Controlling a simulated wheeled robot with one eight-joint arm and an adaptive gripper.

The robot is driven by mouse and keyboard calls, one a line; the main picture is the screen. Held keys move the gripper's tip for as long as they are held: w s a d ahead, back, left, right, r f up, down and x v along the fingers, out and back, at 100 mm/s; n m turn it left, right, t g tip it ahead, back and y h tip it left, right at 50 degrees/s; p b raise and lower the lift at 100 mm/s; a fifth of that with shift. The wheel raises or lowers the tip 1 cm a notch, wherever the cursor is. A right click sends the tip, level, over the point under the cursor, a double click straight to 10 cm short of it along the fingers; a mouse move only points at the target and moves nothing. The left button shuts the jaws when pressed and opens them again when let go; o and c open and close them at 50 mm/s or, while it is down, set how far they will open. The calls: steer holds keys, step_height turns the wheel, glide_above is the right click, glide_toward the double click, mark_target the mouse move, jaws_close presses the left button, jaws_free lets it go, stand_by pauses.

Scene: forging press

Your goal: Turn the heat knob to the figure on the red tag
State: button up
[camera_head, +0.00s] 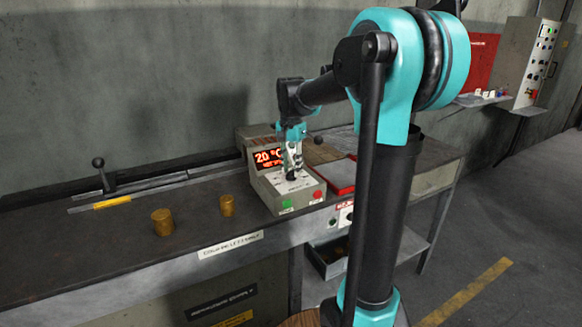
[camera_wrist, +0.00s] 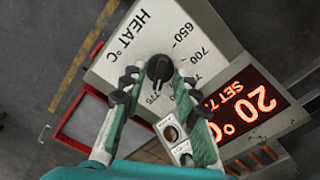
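The heat knob (camera_wrist: 159,68) is a round black knob on the grey sloping face of the control box (camera_head: 265,190), in the wrist view beside the lettering HEAT °C and the figures 650 and 700. A further figure is partly covered. My gripper (camera_wrist: 160,76) is over the panel, one finger on each side of the knob, with visible gaps. In the head view my gripper (camera_head: 292,172) hides the knob. The lit display (camera_wrist: 245,108) reads 20 °C, with a SET line starting with 7. A small red-and-white label (camera_head: 345,204) is on the bench front, unreadable.
A red-edged tray (camera_head: 341,176) lies right of the box. Green (camera_head: 286,205) and red (camera_head: 317,195) buttons are on its front. Two brass-coloured billets (camera_head: 162,222) and (camera_head: 227,205) stand on the bench left. A lever (camera_head: 103,176) stands behind them.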

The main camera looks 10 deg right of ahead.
jaws_close()
steer(key=shift+n, duration=0.3)
steer(key=n, duration=0.3)
steer(key=shift+n, duration=2.1)
jaws_free()
